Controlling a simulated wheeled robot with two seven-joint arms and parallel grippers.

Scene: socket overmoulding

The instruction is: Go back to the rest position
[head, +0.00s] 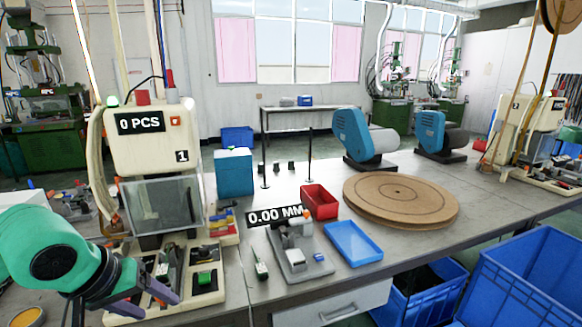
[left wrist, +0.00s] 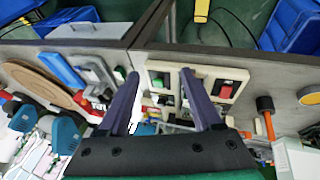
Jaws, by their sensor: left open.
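My left gripper (head: 150,293) comes in from the left, in front of the moulding machine (head: 155,150) marked 1. In the left wrist view its two purple fingers (left wrist: 160,100) are spread apart with nothing between them. In the left wrist view green and red parts (left wrist: 226,90) show on this base. My right gripper does not show in either view.
A measuring stand (head: 297,262) with a 0.00 MM display, a red bin (head: 319,202), a blue tray (head: 352,243) and a brown round disc (head: 400,199) sit on the table to the right. Blue crates (head: 525,270) stand on the floor at the lower right.

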